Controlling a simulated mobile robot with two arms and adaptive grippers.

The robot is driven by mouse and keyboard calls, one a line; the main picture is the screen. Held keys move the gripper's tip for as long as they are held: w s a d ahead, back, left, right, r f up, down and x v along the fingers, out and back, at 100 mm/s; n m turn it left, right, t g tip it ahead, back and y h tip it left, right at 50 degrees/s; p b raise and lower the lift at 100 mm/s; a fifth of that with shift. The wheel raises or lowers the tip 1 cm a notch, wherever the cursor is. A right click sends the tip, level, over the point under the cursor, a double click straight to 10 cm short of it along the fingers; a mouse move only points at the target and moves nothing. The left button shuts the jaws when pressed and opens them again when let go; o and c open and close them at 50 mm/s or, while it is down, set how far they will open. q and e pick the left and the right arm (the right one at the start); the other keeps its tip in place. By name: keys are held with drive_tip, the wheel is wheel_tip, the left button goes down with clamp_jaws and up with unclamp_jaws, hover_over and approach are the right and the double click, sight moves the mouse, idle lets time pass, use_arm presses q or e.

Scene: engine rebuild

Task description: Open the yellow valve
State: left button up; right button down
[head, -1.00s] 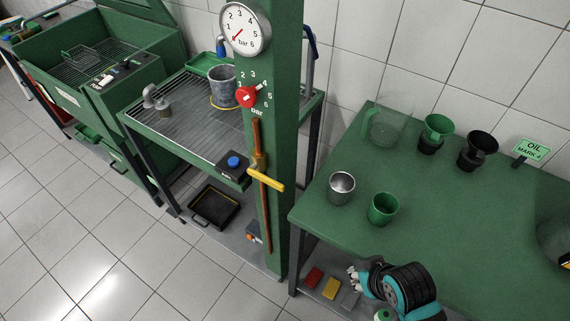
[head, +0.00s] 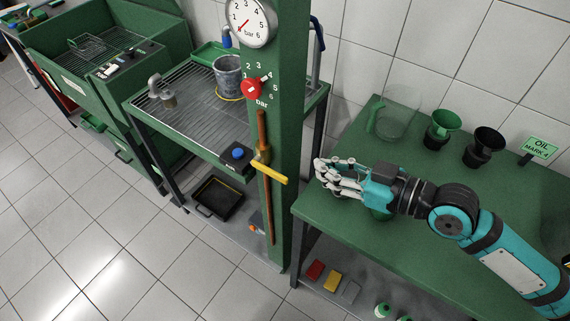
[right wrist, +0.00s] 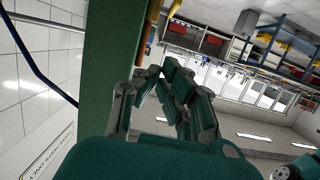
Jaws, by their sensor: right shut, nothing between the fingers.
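The yellow valve (head: 269,172) sits on a copper-coloured pipe (head: 262,130) on the front of the green column (head: 288,130). My right gripper (head: 322,179) is shut and empty, over the left edge of the green bench. It is to the right of the lever, apart from it in the picture. In the right wrist view the fingers (right wrist: 165,90) are in front of the column, and a yellow part of the valve (right wrist: 154,10) shows at the top edge. My left gripper is not in view.
Above the valve are a red knob (head: 251,89) and a pressure gauge (head: 250,22). The green bench (head: 340,235) holds a jug (head: 393,122), two funnels and an oil sign (head: 540,148). Left of the column stands a ribbed table (head: 190,110) with a bucket (head: 228,76).

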drive_tip(key=p+x, duration=0.2)
drive_tip(key=x, duration=0.2)
drive_tip(key=p+x, duration=0.2)
drive_tip(key=x, duration=0.3)
drive_tip(key=shift+w+a+r, duration=0.15)
drive_tip(key=shift+a, duration=0.15)
wheel_tip(320, 180, down, 4)
drive_tip(key=shift+w+a+r, duration=0.1)
drive_tip(key=shift+a+r, duration=0.05)
drive_tip(key=shift+f, duration=0.4)
